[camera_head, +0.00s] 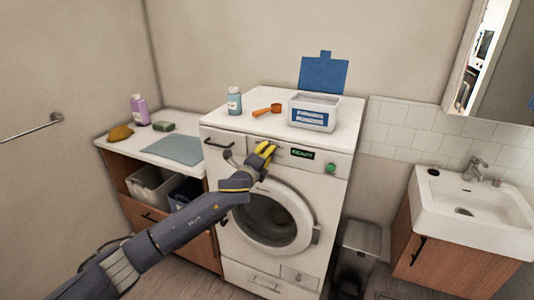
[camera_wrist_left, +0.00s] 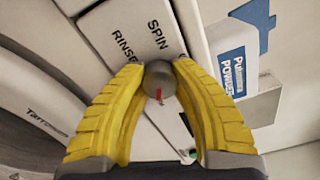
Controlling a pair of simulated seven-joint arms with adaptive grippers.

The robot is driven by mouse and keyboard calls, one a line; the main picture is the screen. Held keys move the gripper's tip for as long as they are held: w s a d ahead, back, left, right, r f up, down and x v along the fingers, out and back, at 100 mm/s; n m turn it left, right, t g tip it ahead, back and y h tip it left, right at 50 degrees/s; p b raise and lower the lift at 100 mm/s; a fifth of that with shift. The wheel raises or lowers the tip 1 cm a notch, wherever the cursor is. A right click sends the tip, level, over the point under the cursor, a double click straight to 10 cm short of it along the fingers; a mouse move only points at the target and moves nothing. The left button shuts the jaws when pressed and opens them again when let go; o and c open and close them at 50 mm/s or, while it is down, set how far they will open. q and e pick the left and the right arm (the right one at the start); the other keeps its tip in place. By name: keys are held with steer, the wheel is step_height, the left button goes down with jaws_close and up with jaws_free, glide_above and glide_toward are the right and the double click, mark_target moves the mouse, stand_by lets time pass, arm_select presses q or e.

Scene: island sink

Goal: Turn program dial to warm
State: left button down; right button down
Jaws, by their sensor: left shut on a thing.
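The washing machine (camera_head: 225,180) stands against the wall with its round door shut. Its program dial (camera_wrist_left: 160,78) is a grey knob with a red pointer line, seen in the left wrist view. My left gripper (camera_wrist_left: 160,85) has its yellow fingers shut on the dial, one on each side. The labels SPIN and RINSE (camera_wrist_left: 140,40) show on the panel by the dial; I see no "warm" label. In the head view my left gripper (camera_head: 266,150) is at the front panel and hides the dial. My right gripper is in neither view.
A detergent box (camera_head: 312,112) with a raised blue lid, an orange scoop (camera_head: 268,109) and a blue bottle (camera_head: 234,101) stand on the machine. A lit green display (camera_head: 302,154) and green button (camera_head: 331,168) are right of my gripper. A sink (camera_head: 475,210) is at right.

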arm_select(q)
steer(key=c, duration=1)
jaws_free()
steer(key=shift+o, duration=0.2)
steer(key=v, duration=1.2)
steer(key=shift+d, duration=0.1)
